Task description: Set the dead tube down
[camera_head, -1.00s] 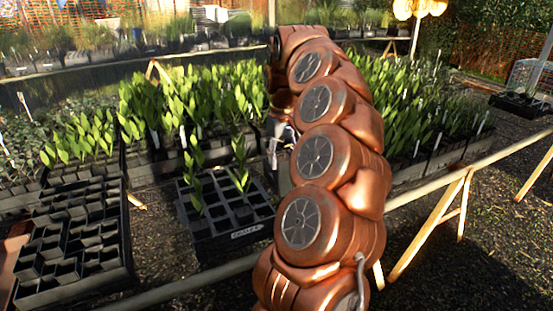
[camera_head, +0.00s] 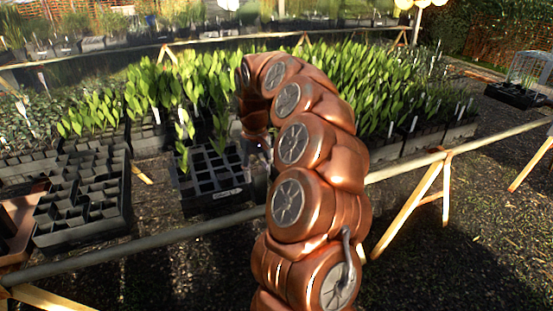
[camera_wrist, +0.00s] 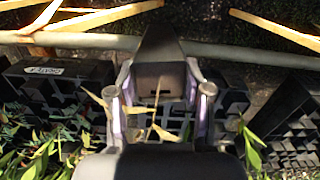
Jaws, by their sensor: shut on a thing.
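The dead tube (camera_wrist: 160,72) is a black tapered tube with dry tan stems at its near end. In the wrist view it sits between the two fingers of my gripper (camera_wrist: 158,102), which is shut on it. In the head view my gripper (camera_head: 262,150) is small and partly hidden by my arm, and I cannot make out the tube there.
Another black cell tray (camera_head: 80,232), with mostly empty cells, is at left. A brown tray (camera_head: 14,222) lies at the left edge. Dense green seedlings (camera_head: 180,85) stand behind. A rail (camera_head: 150,242) on wooden legs crosses in front.

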